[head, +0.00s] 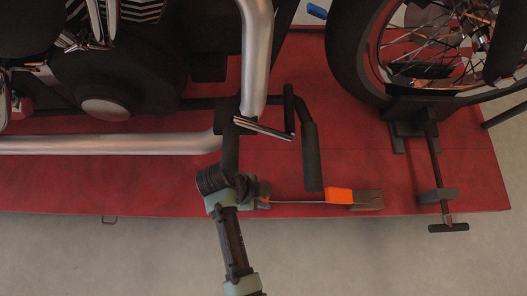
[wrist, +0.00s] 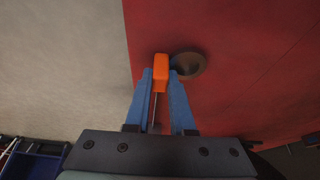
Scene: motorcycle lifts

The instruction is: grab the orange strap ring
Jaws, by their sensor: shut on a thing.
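In the head view my gripper (head: 264,194) is over the front edge of the red lift deck (head: 430,185). The ring's full shape is hidden.
A dark block (head: 367,199) lies beside the orange block. A black pedal (head: 310,155) and silver pipe (head: 257,60) of the motorcycle are close above my gripper. A wheel (head: 365,50) and clamp (head: 437,195) stand right. A dark round thing (wrist: 188,66) lies beside the fingertips. Grey floor is clear.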

